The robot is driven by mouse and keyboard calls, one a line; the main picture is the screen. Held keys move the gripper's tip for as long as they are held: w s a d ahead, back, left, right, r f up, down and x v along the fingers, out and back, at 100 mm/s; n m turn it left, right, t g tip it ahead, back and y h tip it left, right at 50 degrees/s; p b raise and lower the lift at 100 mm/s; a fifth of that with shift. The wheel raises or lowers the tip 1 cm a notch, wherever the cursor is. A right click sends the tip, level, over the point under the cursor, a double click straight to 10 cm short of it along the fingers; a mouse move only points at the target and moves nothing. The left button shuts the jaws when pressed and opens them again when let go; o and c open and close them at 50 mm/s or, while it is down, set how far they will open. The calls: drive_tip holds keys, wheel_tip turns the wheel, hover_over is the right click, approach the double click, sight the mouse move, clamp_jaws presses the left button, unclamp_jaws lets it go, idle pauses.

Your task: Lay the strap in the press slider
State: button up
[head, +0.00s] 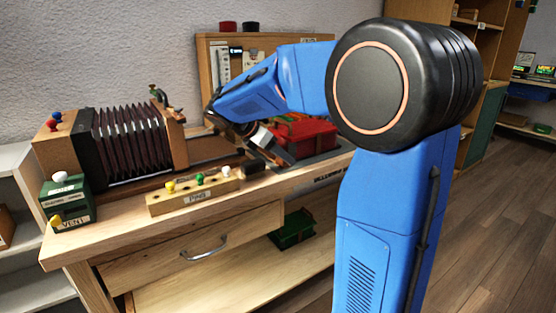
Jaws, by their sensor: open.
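My gripper (276,153) is at the end of the blue arm, low over the middle of the bench, and points down to the right. Its fingers are small and dark here. It is open, with nothing seen between the fingers. It is just left of a red device (306,131) on a dark base, which may be the press. I cannot make out its slider. I cannot pick out the strap in this view; it may be hidden by my arm or too small to tell.
A bellows (128,143) with wooden ends stands on the bench's left. A green box (66,203) marked VENT sits at the front-left corner. A wooden block (193,191) with coloured pegs lies along the front edge. A pegboard (222,62) stands behind.

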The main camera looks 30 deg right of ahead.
drive_tip(key=c, duration=1.3)
drive_tip(key=shift+o, duration=0.2)
wheel_tip(320, 180, up, 18)
